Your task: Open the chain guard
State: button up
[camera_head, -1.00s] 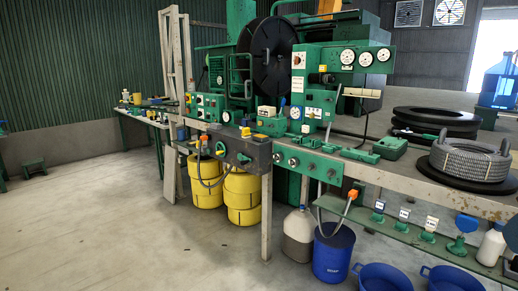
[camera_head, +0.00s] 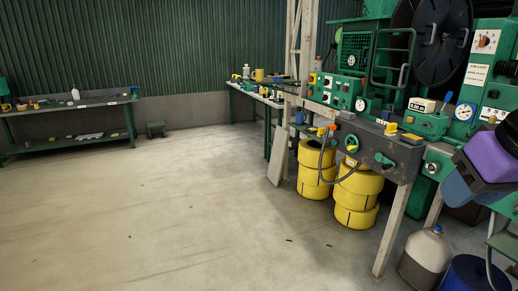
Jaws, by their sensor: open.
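No part is clearly labelled as the chain guard. The likeliest one is a green tubular frame (camera_head: 411,36) on the machine at the upper right, in front of a large black disc (camera_head: 436,30). It looks closed across the machine, though I cannot be sure. A grey bar handle (camera_head: 404,76) shows at its lower right side. A purple and dark part of my own arm reaches in at the right edge, to the right of and below the frame and apart from it in the picture. My gripper's fingertips do not show.
A dark control bench (camera_head: 378,148) with knobs juts out below the machine. Yellow drums (camera_head: 357,190), a jug (camera_head: 425,258) and a blue bucket (camera_head: 466,274) stand on the floor beneath. A side table (camera_head: 70,107) stands far left. The floor at left and centre is clear.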

aim_at(352, 53)
jog(key=i+j+u, duration=0.1)
jog(key=i+u, duration=0.15)
jog(key=i, duration=0.6)
jog(key=i+u, duration=0.3)
jog(key=i, duration=0.5)
jog(key=i+z, duration=0.2)
jog(key=i, duration=0.3)
jog(key=i+j+z, duration=0.2)
jog(key=i, duration=0.35)
jog(key=i+z, duration=0.2)
jog(key=i, duration=0.3)
